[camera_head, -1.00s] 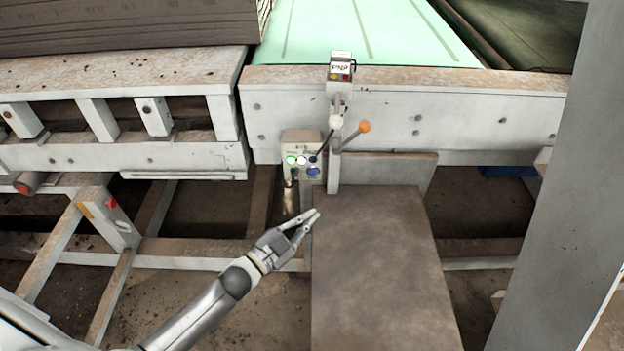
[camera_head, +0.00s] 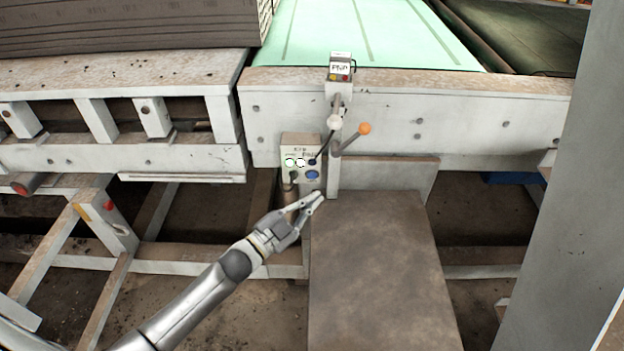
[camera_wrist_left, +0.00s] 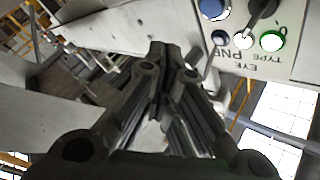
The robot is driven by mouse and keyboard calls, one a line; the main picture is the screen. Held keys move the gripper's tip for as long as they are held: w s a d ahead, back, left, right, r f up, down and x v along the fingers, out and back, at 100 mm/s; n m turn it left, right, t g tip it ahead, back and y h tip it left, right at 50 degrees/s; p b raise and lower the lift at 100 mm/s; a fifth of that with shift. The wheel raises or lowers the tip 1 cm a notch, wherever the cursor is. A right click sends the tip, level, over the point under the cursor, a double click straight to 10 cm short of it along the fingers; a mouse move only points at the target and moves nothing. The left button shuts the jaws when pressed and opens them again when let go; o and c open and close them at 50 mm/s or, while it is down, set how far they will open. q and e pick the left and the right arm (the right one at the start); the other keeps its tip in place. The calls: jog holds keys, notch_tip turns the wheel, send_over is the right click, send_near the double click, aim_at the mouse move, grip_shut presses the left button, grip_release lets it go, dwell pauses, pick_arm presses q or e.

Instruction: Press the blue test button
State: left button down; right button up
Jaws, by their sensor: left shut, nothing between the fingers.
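A light control box (camera_head: 301,146) is mounted on the front of the machine frame. It carries a larger blue button (camera_head: 312,175) at its lower right, a smaller dark blue one above it and two white-topped buttons, one ringed green. In the left wrist view the box (camera_wrist_left: 272,62) is at the upper right, upside down, with the blue button (camera_wrist_left: 213,8) at the top edge. My left gripper (camera_head: 318,196) is shut and empty, just below the box and apart from the button in the picture. Its closed fingers (camera_wrist_left: 160,50) also show in the wrist view. My right gripper is not in view.
A lever with an orange knob (camera_head: 364,128) and a white knob (camera_head: 335,122) stick out right of the box. A small sensor unit (camera_head: 340,68) stands above. A brown slab (camera_head: 375,270) lies below right. A grey post (camera_head: 560,200) stands at right.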

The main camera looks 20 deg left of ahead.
aim_at(312, 176)
pick_arm(q)
jog(key=w+b, duration=0.1)
jog(key=w, duration=0.1)
jog(key=w+a, duration=0.1)
jog(key=w, duration=0.1)
jog(key=shift+w+a+b, duration=0.15)
jog(key=shift+w+b, duration=0.2)
jog(key=shift+w, duration=0.05)
dwell(0.9)
jog(key=shift+w, duration=0.15)
jog(key=shift+w+a, duration=0.15)
jog(key=shift+w, duration=0.15)
jog(key=shift+w+a, duration=0.1)
jog(key=shift+w, duration=0.2)
dwell(0.9)
jog(key=shift+s+d, duration=0.25)
jog(key=shift+s, duration=0.5)
